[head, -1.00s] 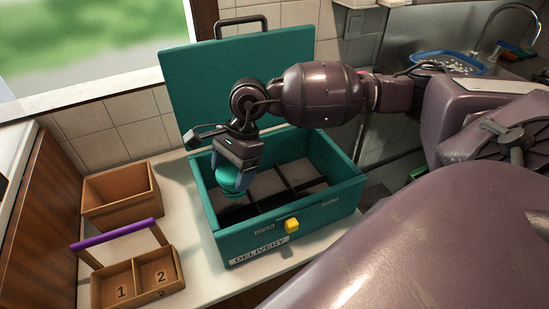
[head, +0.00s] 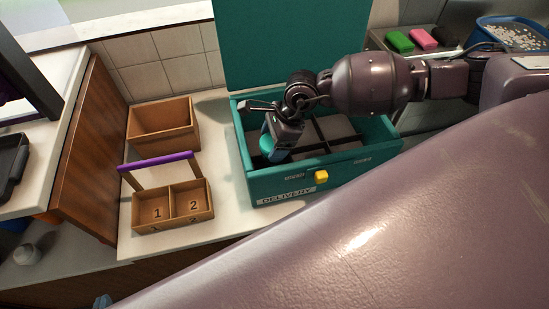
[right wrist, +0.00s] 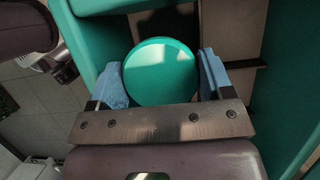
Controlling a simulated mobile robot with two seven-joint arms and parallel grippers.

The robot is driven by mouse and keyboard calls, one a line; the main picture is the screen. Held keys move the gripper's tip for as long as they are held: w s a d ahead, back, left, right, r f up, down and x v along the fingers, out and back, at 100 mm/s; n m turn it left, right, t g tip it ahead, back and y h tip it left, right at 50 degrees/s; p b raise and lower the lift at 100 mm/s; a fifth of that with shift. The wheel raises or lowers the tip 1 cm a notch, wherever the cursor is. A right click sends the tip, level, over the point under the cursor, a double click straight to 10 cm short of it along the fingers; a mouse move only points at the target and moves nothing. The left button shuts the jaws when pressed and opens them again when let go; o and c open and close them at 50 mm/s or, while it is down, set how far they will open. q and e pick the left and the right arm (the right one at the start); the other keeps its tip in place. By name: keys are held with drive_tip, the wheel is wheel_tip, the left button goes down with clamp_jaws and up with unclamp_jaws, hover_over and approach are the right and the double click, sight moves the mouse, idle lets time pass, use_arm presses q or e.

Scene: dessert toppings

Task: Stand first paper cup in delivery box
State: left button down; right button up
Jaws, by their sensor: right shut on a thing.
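The green delivery box (head: 350,176) stands open on the counter, its lid raised behind it. Dark dividers split its inside into compartments. My right gripper (head: 276,148) reaches down into the left part of the box. It is shut on a paper cup (head: 267,146) with a round green top. In the right wrist view the cup (right wrist: 160,72) sits between the two blue fingertips, seen from above and near the box's walls. The cup's lower part and base are hidden, so I cannot tell whether it touches the floor. My left gripper is not in view.
Left of the box are a wooden carrier (head: 173,205) with slots marked 1 and 2 and a purple handle, and an empty-looking wooden bin (head: 163,127). A yellow latch (head: 321,176) sits on the box front. A blue tray (head: 515,35) stands at the far right.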

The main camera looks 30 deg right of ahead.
sight(273, 163)
wheel_tip(273, 163, down, 9)
drive_tip(key=shift+f, duration=0.1)
idle(0.4)
drive_tip(key=shift+f, duration=0.15)
drive_tip(key=o, duration=1.1)
drive_tip(key=v, duration=1.2)
drive_tip(key=shift+r+b, duration=0.2)
drive_tip(key=shift+b, duration=0.2)
